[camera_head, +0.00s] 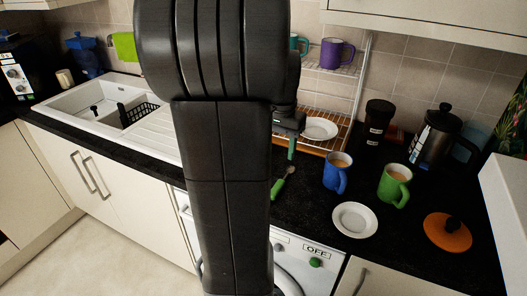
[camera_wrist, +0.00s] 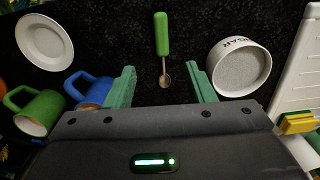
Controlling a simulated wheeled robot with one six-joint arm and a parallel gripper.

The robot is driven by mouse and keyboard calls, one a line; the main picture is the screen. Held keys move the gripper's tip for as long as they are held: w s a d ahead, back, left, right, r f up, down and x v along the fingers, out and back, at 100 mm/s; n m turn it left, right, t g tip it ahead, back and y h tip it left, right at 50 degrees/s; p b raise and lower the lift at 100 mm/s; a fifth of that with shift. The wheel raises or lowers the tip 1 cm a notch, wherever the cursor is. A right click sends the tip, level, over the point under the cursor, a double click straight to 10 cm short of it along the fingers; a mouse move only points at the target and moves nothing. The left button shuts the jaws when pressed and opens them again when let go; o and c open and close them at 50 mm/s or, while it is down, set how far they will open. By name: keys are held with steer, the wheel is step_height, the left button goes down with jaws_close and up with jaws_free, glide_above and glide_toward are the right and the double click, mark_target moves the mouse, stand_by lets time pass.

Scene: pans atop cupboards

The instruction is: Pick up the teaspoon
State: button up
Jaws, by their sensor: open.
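The teaspoon (camera_head: 278,186) lies on the black worktop, with a green handle and a small metal bowl. In the wrist view the teaspoon (camera_wrist: 161,36) points its handle away from my gripper and its bowl towards it. My gripper (camera_wrist: 160,69) is open and empty, with one green finger on each side of the spoon's bowl end. In the head view my gripper (camera_head: 292,150) is partly hidden by my arm, just behind the spoon. I cannot tell how high the fingertips are above the worktop.
A white sugar pot (camera_wrist: 240,70) stands close to the right finger. A blue mug (camera_wrist: 88,90) and green mug (camera_wrist: 38,110) are near the left finger. A dish rack (camera_head: 330,125) stands behind.

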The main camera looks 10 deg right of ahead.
steer(key=f, duration=1.3)
steer(key=shift+w+d+f, duration=0.1)
steer(key=shift+w+f, duration=0.1)
steer(key=shift+w, duration=0.2)
steer(key=c, duration=1.1)
steer(key=shift+o, duration=0.2)
step_height(320, 180, up, 10)
